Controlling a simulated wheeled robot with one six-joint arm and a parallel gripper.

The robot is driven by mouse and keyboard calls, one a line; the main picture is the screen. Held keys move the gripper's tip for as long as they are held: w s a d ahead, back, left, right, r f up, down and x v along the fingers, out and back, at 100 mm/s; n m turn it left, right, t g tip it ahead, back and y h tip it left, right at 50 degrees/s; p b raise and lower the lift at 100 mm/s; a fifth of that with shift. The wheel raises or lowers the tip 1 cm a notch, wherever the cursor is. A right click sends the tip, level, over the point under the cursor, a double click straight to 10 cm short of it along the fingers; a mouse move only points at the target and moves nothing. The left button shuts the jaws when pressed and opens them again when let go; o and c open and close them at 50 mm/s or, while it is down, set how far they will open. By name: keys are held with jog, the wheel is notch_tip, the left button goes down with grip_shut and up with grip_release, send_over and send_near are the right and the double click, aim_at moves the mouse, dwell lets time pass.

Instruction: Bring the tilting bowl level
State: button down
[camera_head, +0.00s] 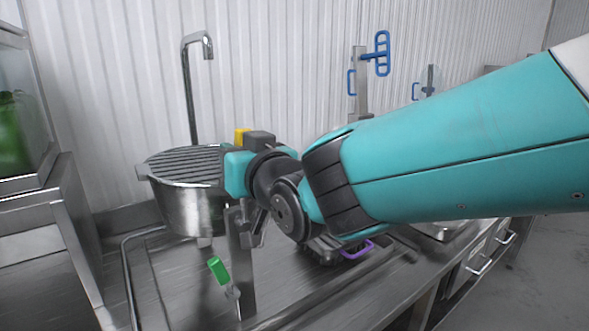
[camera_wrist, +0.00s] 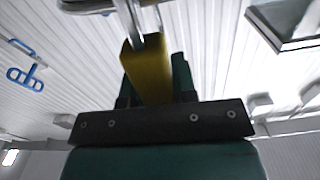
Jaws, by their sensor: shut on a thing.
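The tilting bowl (camera_head: 190,208) is a round steel pot with a slatted grey lid (camera_head: 187,165), left of centre in the head view. Its top looks close to level, leaning slightly at most; I cannot tell exactly. My gripper (camera_head: 242,150) is at the bowl's right side and partly hides it. It is shut on a yellow handle (camera_head: 242,134). In the wrist view, the yellow handle (camera_wrist: 147,72) sits between the fingers of my gripper (camera_wrist: 153,85), joined to a metal rod (camera_wrist: 128,18). The bowl's right side and mount are mostly hidden by my arm.
A green-handled lever (camera_head: 218,270) is on the post below the bowl. A purple handle (camera_head: 357,250) lies under my arm. A steel tap (camera_head: 188,85) rises behind the bowl. Blue handles (camera_head: 382,53) stand at the back wall. Steel cabinet edges (camera_head: 60,185) close in at left.

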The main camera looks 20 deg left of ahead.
jog(key=shift+s+a+f+n+b, duration=0.1)
jog(key=shift+s+a+n+b, duration=0.2)
jog(key=shift+s+n+b, duration=0.25)
jog(key=shift+w, duration=0.1)
jog(key=c, duration=0.9)
grip_release()
jog(key=b+v, duration=0.5)
jog(key=v, duration=1.2)
jog(key=shift+d, duration=0.2)
